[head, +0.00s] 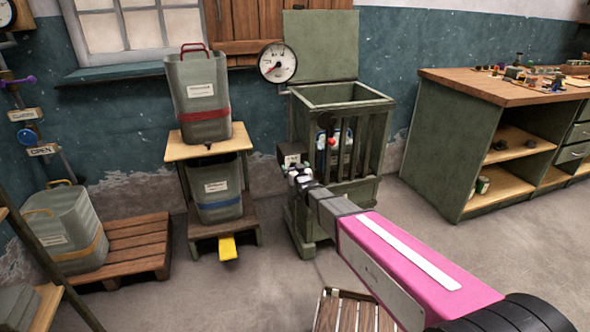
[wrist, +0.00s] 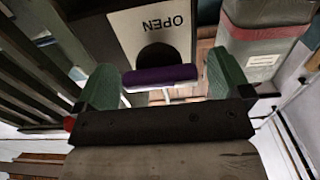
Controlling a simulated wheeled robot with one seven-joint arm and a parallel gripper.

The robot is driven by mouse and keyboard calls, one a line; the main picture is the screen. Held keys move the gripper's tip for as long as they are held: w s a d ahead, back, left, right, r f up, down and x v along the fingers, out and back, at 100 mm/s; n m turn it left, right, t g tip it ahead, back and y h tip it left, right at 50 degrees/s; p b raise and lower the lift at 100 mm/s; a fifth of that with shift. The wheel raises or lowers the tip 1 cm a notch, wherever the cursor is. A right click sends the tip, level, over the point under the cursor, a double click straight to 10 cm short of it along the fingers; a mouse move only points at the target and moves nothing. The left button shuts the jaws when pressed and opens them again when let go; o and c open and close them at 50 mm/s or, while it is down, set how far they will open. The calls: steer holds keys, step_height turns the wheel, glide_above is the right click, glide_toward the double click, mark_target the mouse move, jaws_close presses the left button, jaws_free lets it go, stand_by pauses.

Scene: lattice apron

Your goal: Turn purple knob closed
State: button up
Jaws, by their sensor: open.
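The purple knob (wrist: 160,76) is a short bar in the wrist view, in front of a pale plate marked OPEN (wrist: 165,28), which reads upside down there. My gripper (wrist: 161,66) is open, with one green finger at each end of the knob. I cannot tell whether either finger touches it. In the head view my gripper (head: 300,174) is at the left front of a green slatted crate stand (head: 345,120), by a small label (head: 291,160). The knob there is hidden or too small to make out.
Another purple handle (head: 20,80) is on the pipe at far left, above a blue knob (head: 27,136). A red-banded bin (head: 203,95) stands on a shelf left of my gripper. A slatted wooden crate (head: 352,312) is below my arm. The workbench (head: 450,130) is at right.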

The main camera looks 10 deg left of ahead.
steer(key=c, duration=0.9)
steer(key=shift+c, duration=0.2)
steer(key=shift+m, duration=0.4)
steer(key=m, duration=0.3)
steer(key=shift+m, duration=0.3)
steer(key=m, duration=0.4)
steer(key=shift+d+f+m, duration=0.1)
steer(key=shift+d+m, duration=0.05)
steer(key=shift+m, duration=0.15)
steer(key=m, duration=0.4)
steer(key=shift+f+m, duration=0.15)
steer(key=shift+m, duration=2.35)
